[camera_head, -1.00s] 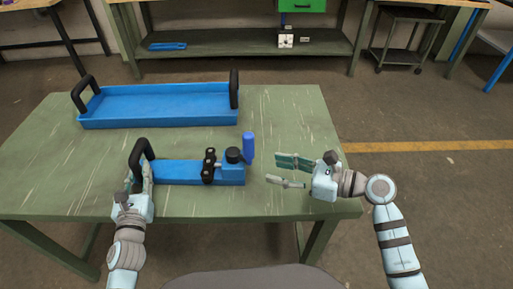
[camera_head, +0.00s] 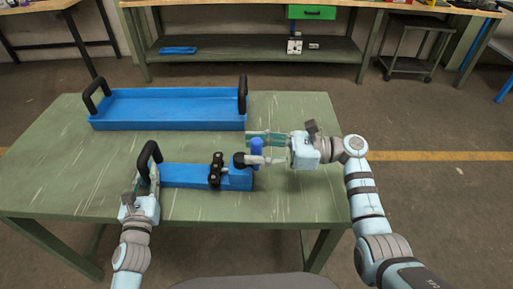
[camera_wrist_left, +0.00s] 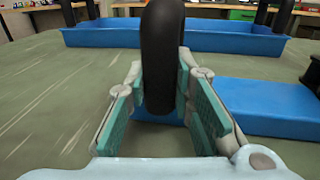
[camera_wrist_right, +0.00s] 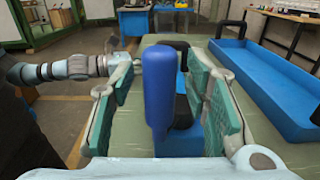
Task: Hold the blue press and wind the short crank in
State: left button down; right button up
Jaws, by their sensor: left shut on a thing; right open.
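The blue press (camera_head: 195,175) lies on the green table, with a black handle (camera_head: 147,160) at its left end and a black clamp part (camera_head: 216,168) near its right end. My left gripper (camera_head: 148,187) is shut on the black handle, which also stands between its fingers in the left wrist view (camera_wrist_left: 162,60). The short crank has an upright blue grip (camera_head: 257,147) at the press's right end. My right gripper (camera_head: 268,149) is open, with its fingers on either side of the blue grip. In the right wrist view the grip (camera_wrist_right: 158,90) stands between the fingers, with gaps visible.
A long blue tray (camera_head: 165,122) with two black handles lies behind the press on the green table (camera_head: 60,180). The table is clear left of the press. A workbench (camera_head: 250,55) stands further back.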

jog(key=shift+c, duration=0.6)
grip_shut()
jog(key=shift+a+f+t, duration=0.1)
jog(key=shift+a+t, duration=0.05)
jog(key=shift+t, duration=0.15)
jog(key=shift+s+a+m+t+h, duration=0.25)
jog(key=shift+m+t, duration=0.4)
jog(key=shift+t, duration=0.2)
jog(key=shift+s+a+m+t+h, duration=0.15)
jog(key=shift+s+m+t, duration=0.1)
jog(key=shift+m+t, duration=0.5)
jog(key=m+t, duration=0.1)
jog(key=a+m+t+h, duration=0.1)
jog(key=t, duration=0.1)
jog(key=m+t+h, duration=0.1)
jog(key=t, duration=0.1)
jog(key=shift+s+a, duration=0.15)
jog(key=shift+s, duration=0.2)
jog(key=shift+m+t+h, duration=0.3)
